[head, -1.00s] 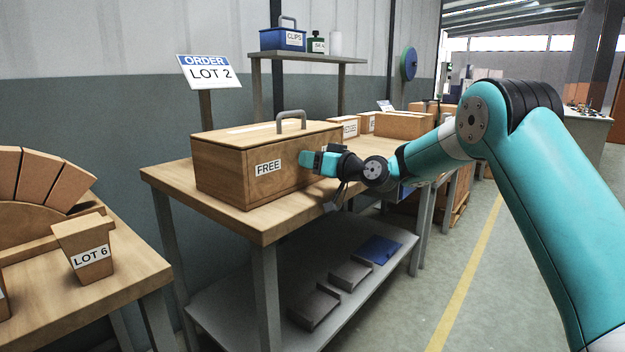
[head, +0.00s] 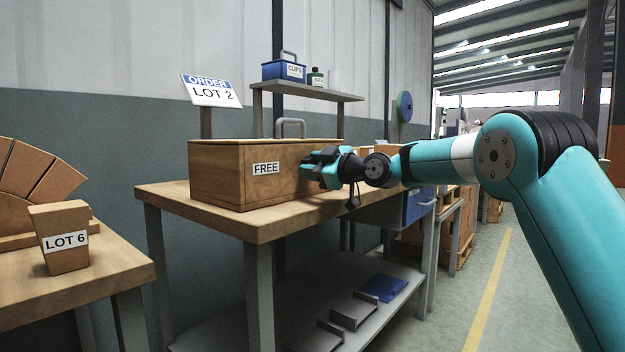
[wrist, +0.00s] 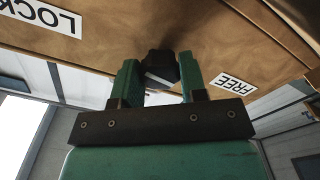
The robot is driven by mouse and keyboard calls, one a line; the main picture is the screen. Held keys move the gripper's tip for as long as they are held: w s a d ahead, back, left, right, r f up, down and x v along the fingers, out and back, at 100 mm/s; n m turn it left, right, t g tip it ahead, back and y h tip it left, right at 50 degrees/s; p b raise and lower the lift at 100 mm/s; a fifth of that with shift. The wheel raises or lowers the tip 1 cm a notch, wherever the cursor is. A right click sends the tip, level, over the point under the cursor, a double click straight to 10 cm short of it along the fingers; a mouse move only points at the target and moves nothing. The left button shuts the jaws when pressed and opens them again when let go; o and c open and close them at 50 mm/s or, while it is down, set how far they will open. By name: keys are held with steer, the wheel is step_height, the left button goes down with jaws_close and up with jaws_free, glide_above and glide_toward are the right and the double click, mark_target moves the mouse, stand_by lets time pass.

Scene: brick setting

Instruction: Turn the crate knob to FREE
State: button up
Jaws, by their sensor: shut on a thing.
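The wooden crate (head: 222,175) sits on the workbench with a grey handle on its lid. A white FREE label (head: 266,168) is on its front face, left of my gripper (head: 310,164). The wrist view shows the crate front upside down, with the FREE label (wrist: 233,84) on the right and a LOCK label (wrist: 43,17) on the left. Between them is the dark knob (wrist: 161,64), with a pale patch on its near side. My gripper (wrist: 161,80) is shut on the knob, one finger on each side. In the head view the gripper hides the knob. Where the knob points is unclear.
The workbench (head: 262,228) has a lower shelf with grey trays and a blue item. A raised shelf (head: 312,93) with a blue CLIPS box stands behind. A LOT 6 block (head: 62,250) is on the left table. The floor at right is clear.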

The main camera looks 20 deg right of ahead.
steer(key=shift+a+n+b, duration=0.1)
steer(key=shift+n+b, duration=0.4)
steer(key=shift+n, duration=0.1)
steer(key=o, duration=0.9)
steer(key=v, duration=1.7)
steer(key=shift+s+d, duration=0.2)
steer(key=shift+s, duration=0.05)
